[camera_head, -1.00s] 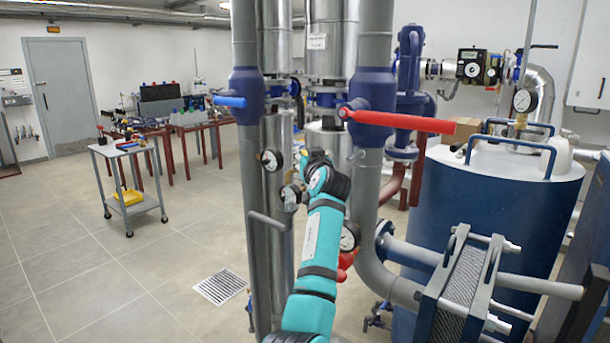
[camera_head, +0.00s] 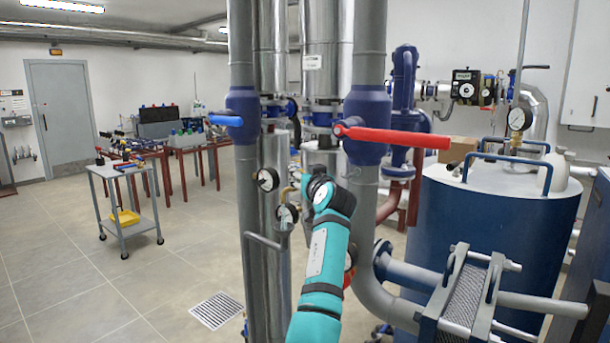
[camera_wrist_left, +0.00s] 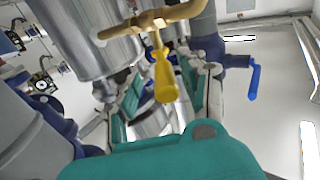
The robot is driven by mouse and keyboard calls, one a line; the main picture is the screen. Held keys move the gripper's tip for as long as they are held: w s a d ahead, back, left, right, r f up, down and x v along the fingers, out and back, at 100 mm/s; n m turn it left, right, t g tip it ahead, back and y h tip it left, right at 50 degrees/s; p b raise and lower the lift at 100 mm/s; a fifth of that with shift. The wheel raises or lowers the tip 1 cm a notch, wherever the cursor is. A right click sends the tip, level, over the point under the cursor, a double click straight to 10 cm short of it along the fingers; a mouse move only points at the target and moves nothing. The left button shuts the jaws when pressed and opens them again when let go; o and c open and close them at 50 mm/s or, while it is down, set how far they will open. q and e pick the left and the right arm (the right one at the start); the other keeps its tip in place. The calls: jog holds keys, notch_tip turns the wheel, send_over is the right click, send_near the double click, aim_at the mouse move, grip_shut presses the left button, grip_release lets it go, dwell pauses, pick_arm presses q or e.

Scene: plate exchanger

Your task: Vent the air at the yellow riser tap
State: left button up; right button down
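The yellow tap handle (camera_wrist_left: 165,78) hangs from a curved brass pipe (camera_wrist_left: 150,20) in the left wrist view, pointing down. In that view my left gripper (camera_wrist_left: 163,92) is open, with one teal-and-grey finger on each side of the handle. The handle is between the fingers, with gaps visible on both sides. In the head view my left arm reaches up to the risers, and its dark wrist hides most of the gripper. A bit of brass pipe (camera_head: 289,190) shows just left of the wrist. My right gripper is not in view.
A red lever (camera_head: 395,137) and a blue lever (camera_head: 226,121) sit on the grey risers above my arm. Round gauges (camera_head: 267,179) are close by on the left. A plate exchanger (camera_head: 465,295) and blue tank (camera_head: 495,225) stand right.

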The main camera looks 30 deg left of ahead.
pick_arm(q)
jog(key=shift+s, duration=0.15)
jog(key=v, duration=0.7)
jog(key=shift+d, duration=0.2)
jog(key=shift+c, duration=0.2)
